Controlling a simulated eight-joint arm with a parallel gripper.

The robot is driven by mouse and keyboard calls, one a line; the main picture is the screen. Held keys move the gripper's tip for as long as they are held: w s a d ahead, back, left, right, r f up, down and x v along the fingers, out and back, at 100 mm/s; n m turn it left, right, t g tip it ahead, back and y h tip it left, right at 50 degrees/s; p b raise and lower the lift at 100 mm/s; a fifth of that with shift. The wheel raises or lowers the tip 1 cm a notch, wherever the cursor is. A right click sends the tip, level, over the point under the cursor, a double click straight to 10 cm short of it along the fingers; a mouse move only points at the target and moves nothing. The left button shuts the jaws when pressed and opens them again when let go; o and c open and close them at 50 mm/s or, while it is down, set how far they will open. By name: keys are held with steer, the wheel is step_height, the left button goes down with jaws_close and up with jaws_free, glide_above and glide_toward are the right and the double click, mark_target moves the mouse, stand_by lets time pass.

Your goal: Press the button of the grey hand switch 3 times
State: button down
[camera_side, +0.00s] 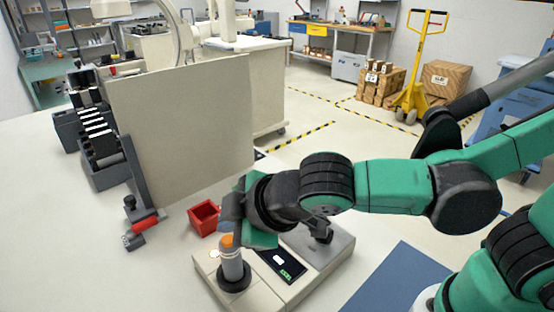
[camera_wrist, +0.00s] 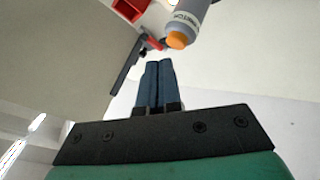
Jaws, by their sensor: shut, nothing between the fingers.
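The grey hand switch (camera_side: 232,266) stands upright in a dark round holder (camera_side: 234,281) on the pale console. Its orange button (camera_side: 227,240) is on top. In the wrist view the hand switch (camera_wrist: 193,14) is at the top, its orange button (camera_wrist: 177,40) up and to the right of my fingertips. My gripper (camera_side: 230,228) is close above the button in the side view, and its fingers partly overlap the view of it. In the wrist view my gripper (camera_wrist: 158,62) is shut and empty. Contact with the button cannot be made out.
The console (camera_side: 215,283) carries a dark display panel (camera_side: 280,262). A small red bin (camera_side: 204,218) is behind it. An upright beige panel (camera_side: 180,125) stands behind my gripper. A dark clamp with a red part (camera_side: 144,224) lies left. The near left surface is clear.

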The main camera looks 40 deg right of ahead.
steer(key=shift+f, duration=0.15)
stand_by(0.6)
steer(key=shift+f, duration=0.25)
steer(key=shift+f, duration=0.45)
stand_by(0.6)
steer(key=shift+r, duration=0.85)
steer(key=shift+r, duration=2.5)
stand_by(0.7)
